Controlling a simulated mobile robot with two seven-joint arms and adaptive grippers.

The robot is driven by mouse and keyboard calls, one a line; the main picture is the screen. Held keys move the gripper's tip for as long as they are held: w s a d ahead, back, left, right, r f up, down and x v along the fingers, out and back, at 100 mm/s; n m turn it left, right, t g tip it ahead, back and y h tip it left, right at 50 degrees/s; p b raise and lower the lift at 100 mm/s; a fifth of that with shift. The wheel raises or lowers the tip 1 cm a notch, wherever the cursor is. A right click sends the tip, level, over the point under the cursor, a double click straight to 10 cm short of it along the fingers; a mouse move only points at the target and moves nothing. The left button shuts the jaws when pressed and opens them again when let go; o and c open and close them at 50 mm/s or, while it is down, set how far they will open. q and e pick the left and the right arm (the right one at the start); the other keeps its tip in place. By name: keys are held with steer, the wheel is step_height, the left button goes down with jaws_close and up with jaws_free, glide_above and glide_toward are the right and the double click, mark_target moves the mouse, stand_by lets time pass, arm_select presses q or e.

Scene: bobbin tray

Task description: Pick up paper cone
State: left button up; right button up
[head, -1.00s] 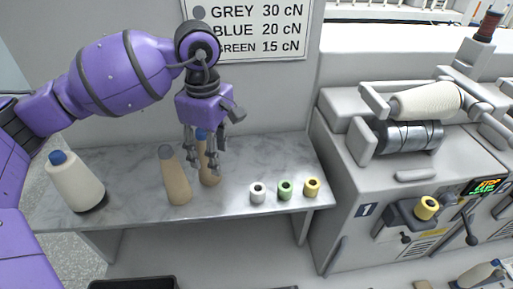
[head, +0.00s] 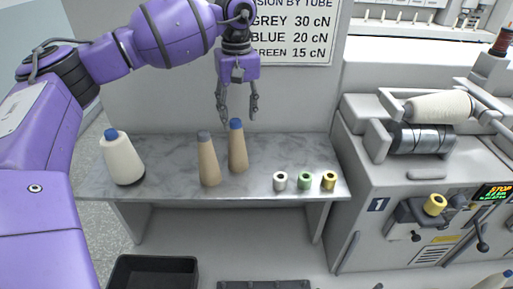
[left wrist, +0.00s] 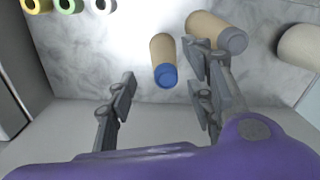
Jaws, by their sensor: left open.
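Two tan paper cones stand upright on the marble shelf (head: 160,199). One is the blue-tipped cone (head: 238,152), also in the left wrist view (left wrist: 163,52). The other is the grey-tipped cone (head: 208,164), also in the left wrist view (left wrist: 208,26), just left of it in the head view. My left gripper (head: 238,117) is open and empty, pointing down above the blue-tipped cone. In the left wrist view its fingers (left wrist: 165,93) are spread wide, with the blue tip beyond and between them. My right gripper is not in view.
A cream full cone with a blue tip (head: 121,160) stands at the shelf's left. White (head: 280,181), green (head: 305,181) and yellow (head: 329,180) small tubes stand at the right. A machine (head: 362,234) adjoins the shelf on the right. A black bin (head: 150,262) lies below, in front.

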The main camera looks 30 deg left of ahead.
mark_target(239, 119)
arm_select(q)
steer(key=m, duration=0.4)
steer(key=shift+w+a+f+m, duration=0.25)
steer(key=shift+w+f+m, duration=0.05)
steer(key=shift+w+f, duration=0.2)
steer(key=shift+f, duration=0.15)
steer(key=shift+a+f, duration=0.1)
steer(key=shift+f, duration=0.8)
steer(key=shift+a+f+p, duration=0.15)
steer(key=shift+f+p, duration=0.4)
steer(key=shift+f, duration=2.2)
jaws_close()
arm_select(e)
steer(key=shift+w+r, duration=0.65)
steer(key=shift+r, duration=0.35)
